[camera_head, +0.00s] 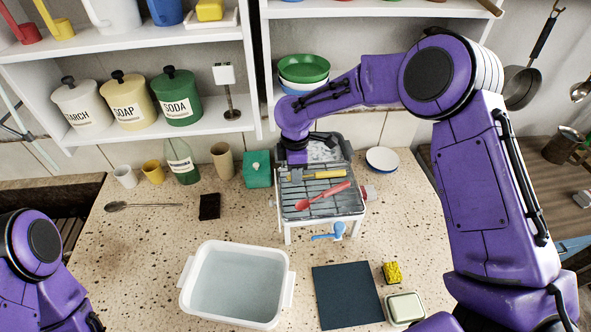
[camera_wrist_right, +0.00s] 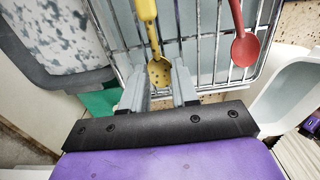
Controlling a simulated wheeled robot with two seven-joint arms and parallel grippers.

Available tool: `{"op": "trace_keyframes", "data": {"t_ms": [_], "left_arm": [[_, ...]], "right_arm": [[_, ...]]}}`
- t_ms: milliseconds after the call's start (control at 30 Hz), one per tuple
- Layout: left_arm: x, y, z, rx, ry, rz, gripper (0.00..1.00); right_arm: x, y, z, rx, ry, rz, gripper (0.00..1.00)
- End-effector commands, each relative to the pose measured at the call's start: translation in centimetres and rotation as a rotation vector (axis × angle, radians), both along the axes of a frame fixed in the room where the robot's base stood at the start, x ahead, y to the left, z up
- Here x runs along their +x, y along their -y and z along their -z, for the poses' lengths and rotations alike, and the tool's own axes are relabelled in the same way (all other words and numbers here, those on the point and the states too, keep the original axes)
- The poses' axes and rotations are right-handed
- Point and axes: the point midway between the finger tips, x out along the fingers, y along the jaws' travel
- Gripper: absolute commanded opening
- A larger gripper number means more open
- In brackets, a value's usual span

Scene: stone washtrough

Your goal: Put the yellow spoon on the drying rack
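The yellow spoon (camera_head: 325,175) lies across the wire drying rack (camera_head: 291,209), its handle pointing right. In the right wrist view the spoon's slotted bowl (camera_wrist_right: 160,72) is between the fingers of my right gripper (camera_wrist_right: 160,82). The fingers stand apart, and rack wires show between them; whether they touch the bowl is hard to tell. In the head view the right gripper is mostly hidden by my wrist at the rack's left side. My left arm is at the lower left edge, its gripper out of view.
A red spoon (camera_head: 322,197) lies on the rack beside the yellow one. A green box (camera_head: 257,169) stands left of the rack, a white bowl (camera_head: 382,159) to its right. A blue-handled item (camera_head: 328,235) and a water-filled tub (camera_head: 190,300) are in front. A shelf (camera_head: 215,126) overhangs behind.

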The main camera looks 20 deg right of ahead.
Motion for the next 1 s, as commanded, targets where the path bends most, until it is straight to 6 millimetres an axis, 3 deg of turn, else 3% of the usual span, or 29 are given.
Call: {"op": "trace_keyframes", "data": {"t_ms": [67, 433, 800, 1000], "left_arm": [[0.0, 0.0, 0.0, 0.000, 0.000, 0.000, 0.59], [0.0, 0.0, 0.2, 0.000, 0.000, 0.000, 0.59], [0.0, 0.0, 1.7, 0.000, 0.000, 0.000, 0.59], [0.0, 0.0, 1.8, 0.000, 0.000, 0.000, 0.59]], "right_arm": [[0.0, 0.0, 0.0, 0.000, 0.000, 0.000, 0.52], [0.1, 0.0, -0.9, 0.000, 0.003, 0.001, 0.52], [0.0, 0.0, -9.6, 0.001, 0.003, 0.001, 0.52], [0.0, -0.1, -12.1, 0.000, -0.001, 0.000, 0.52]]}}
